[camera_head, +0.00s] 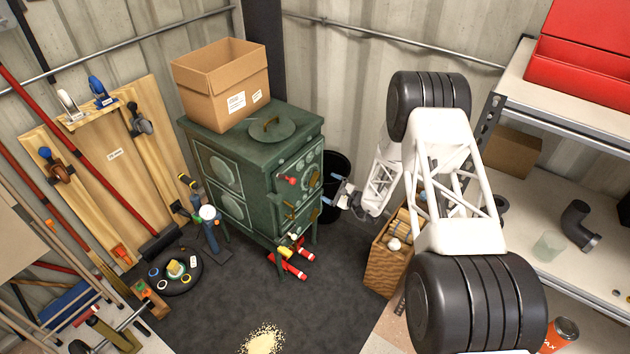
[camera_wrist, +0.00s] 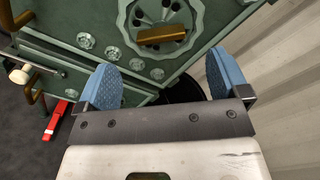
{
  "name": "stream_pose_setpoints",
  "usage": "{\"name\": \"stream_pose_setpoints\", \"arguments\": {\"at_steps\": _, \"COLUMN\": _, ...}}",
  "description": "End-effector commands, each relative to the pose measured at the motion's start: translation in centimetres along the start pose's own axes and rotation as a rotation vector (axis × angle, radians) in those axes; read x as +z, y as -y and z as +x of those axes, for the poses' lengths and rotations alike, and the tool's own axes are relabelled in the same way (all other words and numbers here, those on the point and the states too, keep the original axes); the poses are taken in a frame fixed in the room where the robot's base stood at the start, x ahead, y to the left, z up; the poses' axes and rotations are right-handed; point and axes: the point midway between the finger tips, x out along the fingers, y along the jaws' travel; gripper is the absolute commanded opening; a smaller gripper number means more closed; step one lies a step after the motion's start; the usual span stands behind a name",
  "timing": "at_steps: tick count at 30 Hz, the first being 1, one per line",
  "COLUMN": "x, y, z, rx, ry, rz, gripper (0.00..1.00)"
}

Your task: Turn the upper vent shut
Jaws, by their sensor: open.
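The green stove (camera_head: 250,180) stands in the corner with its door side facing my arm. The upper vent (camera_head: 314,181) is a round rosette on the stove's door side, with dark holes and a brass bar handle. In the wrist view the vent (camera_wrist: 143,17) is at the top middle, partly cut off by the frame edge, and its bar lies nearly level. My gripper (camera_head: 333,190) is open just off the stove. In the wrist view its blue fingers (camera_wrist: 160,78) are spread to either side, below the vent.
A red knob (camera_head: 290,180) and brass handles (camera_head: 290,203) stick out near the vent. A black bucket (camera_head: 336,165) stands behind my gripper. A wooden crate (camera_head: 380,265) is below my arm. A cardboard box (camera_head: 222,85) sits on the stove.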

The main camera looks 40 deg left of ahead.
Motion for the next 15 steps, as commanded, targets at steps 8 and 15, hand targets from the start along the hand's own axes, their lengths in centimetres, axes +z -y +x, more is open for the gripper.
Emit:
{"name": "stream_pose_setpoints", "arguments": {"at_steps": 8, "x": 0.0, "y": 0.0, "z": 1.2, "rx": 0.001, "ry": 0.000, "rz": 0.000, "gripper": 0.94}}
{"name": "stream_pose_setpoints", "arguments": {"at_steps": 15, "x": 0.0, "y": -0.1, "z": 3.9, "rx": 0.001, "ry": 0.001, "rz": 0.000, "gripper": 0.94}}
